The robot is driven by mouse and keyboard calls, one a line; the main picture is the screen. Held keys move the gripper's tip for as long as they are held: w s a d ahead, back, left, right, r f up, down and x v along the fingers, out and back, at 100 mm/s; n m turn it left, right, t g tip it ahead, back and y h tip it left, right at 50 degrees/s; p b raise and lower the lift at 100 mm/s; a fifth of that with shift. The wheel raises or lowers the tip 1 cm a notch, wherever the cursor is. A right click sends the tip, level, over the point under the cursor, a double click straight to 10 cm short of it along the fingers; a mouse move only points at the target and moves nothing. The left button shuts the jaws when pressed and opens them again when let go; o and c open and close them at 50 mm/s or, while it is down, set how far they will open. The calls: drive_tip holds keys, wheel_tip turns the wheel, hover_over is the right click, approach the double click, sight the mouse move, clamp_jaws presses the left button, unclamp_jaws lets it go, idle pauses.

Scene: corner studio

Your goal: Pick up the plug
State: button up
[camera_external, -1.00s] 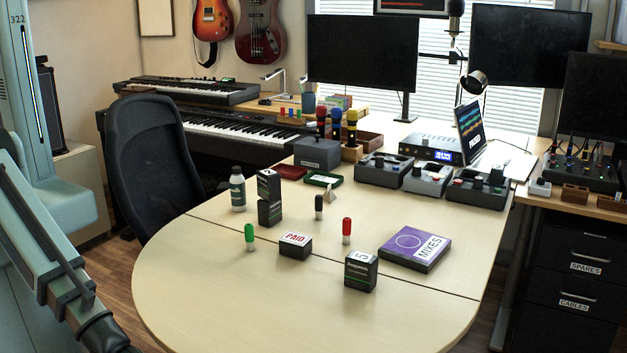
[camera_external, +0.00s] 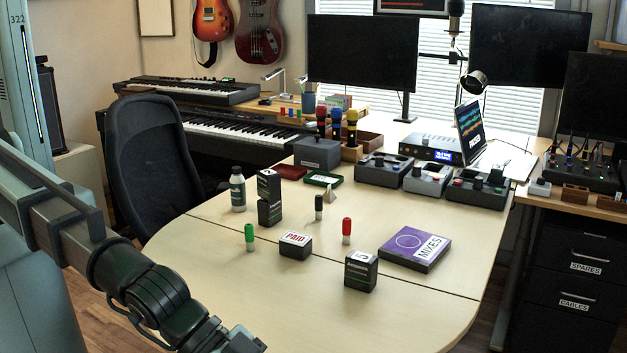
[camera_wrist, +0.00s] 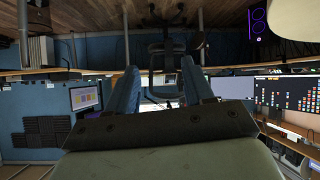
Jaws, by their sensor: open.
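Several small upright pieces with coloured tops could be plugs; I cannot tell which one the task means. A green-topped one (camera_external: 249,238) stands at the left of the pale table (camera_external: 200,290). A red-topped one (camera_external: 346,231) stands near the middle. A black-topped one (camera_external: 318,208) stands farther back. My gripper (camera_wrist: 160,84) is open, with nothing between its two blue fingers in the wrist view. In the outside view my arm reaches in from the lower left, and its end is cut off or unclear at the bottom edge, apart from these pieces.
A PAID box (camera_external: 295,245), a black box (camera_external: 361,270) and a purple MIXES box (camera_external: 414,249) lie near the pieces. Grey pedal-like units (camera_external: 383,170) line the back. The table's front is clear.

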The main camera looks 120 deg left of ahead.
drive_tip(key=w+a+r+n+y, duration=0.1)
drive_tip(key=w+a+r+n, duration=0.15)
drive_tip(key=a+r, duration=0.65)
drive_tip(key=s+a+n+g+y, duration=0.1)
drive_tip(key=s+a+n+g, duration=0.15)
drive_tip(key=s+a, duration=0.5)
drive_tip(key=s+a+n+g+y, duration=0.1)
drive_tip(key=s+a+n+g, duration=0.2)
drive_tip(key=a, duration=0.7)
drive_tip(key=n+g+h, duration=0.4)
drive_tip(key=n+g, duration=0.2)
drive_tip(key=n, duration=0.1)
approach(248, 224)
drive_tip(key=shift+s+d+f+t, duration=0.15)
drive_tip(key=shift+d+t, duration=0.1)
drive_tip(key=shift+f, duration=3.8)
drive_tip(key=shift+f, duration=0.1)
